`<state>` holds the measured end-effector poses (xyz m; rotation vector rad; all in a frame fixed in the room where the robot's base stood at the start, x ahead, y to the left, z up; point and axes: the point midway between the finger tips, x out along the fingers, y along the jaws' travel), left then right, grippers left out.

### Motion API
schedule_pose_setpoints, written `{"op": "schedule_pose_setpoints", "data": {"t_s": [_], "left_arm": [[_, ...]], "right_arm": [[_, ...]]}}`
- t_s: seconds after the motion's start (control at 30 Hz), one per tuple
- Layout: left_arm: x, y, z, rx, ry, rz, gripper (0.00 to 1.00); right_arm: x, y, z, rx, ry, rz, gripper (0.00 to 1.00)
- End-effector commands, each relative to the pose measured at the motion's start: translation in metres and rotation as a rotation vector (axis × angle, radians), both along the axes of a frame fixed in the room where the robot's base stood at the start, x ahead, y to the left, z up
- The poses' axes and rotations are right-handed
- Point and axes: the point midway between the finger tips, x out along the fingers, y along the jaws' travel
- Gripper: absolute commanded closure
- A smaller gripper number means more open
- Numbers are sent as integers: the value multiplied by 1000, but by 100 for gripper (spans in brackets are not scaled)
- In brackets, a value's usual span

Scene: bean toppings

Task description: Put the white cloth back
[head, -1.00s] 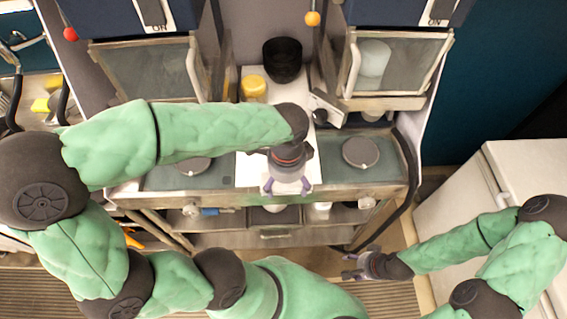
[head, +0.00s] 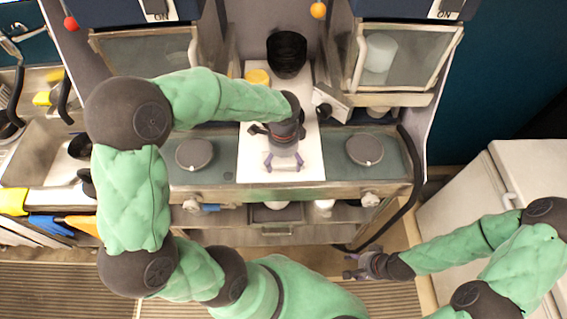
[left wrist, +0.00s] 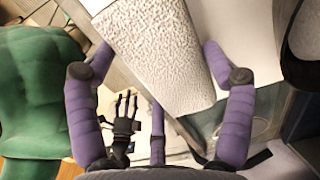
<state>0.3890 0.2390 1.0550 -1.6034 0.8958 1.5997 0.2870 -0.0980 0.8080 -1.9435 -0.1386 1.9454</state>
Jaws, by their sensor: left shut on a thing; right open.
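A white, textured cloth (left wrist: 155,50) hangs between the purple fingers of my left gripper (left wrist: 160,55) in the left wrist view. The fingers are at its two sides and shut on it. In the head view my left gripper (head: 285,162) is over the white board (head: 260,165) in the middle of the counter. There the cloth cannot be told apart from the board. My right gripper (head: 363,265) is open and empty, low at the right, in front of the counter.
Yellow (head: 12,201), blue (head: 50,226) and orange (head: 84,223) cloths hang at the left counter's front edge. Round dark discs (head: 194,153) (head: 365,149) flank the board. A black bowl stack (head: 287,52) and a yellow item (head: 258,77) stand behind. A white cabinet (head: 535,170) is at right.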

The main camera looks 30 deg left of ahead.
Motion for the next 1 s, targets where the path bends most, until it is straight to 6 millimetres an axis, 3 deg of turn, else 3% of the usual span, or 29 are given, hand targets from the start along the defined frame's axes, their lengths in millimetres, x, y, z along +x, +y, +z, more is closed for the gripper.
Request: {"op": "schedule_pose_setpoints", "data": {"t_s": [0.1,0.47,0.5,0.57,1.0], "left_arm": [[-1,0,-16,0,1,-1,45],[-1,0,-20,-1,-1,-1,45],[-1,0,-21,-1,-1,-1,16],[-1,0,-20,-1,-1,-1,0],[-1,0,-17,-1,-1,0,0]], "right_arm": [[0,0,-4,0,0,0,44],[0,0,-5,0,0,0,44],[0,0,-5,0,0,0,44],[0,0,-5,0,0,0,44],[0,0,-3,0,0,0,44]]}}
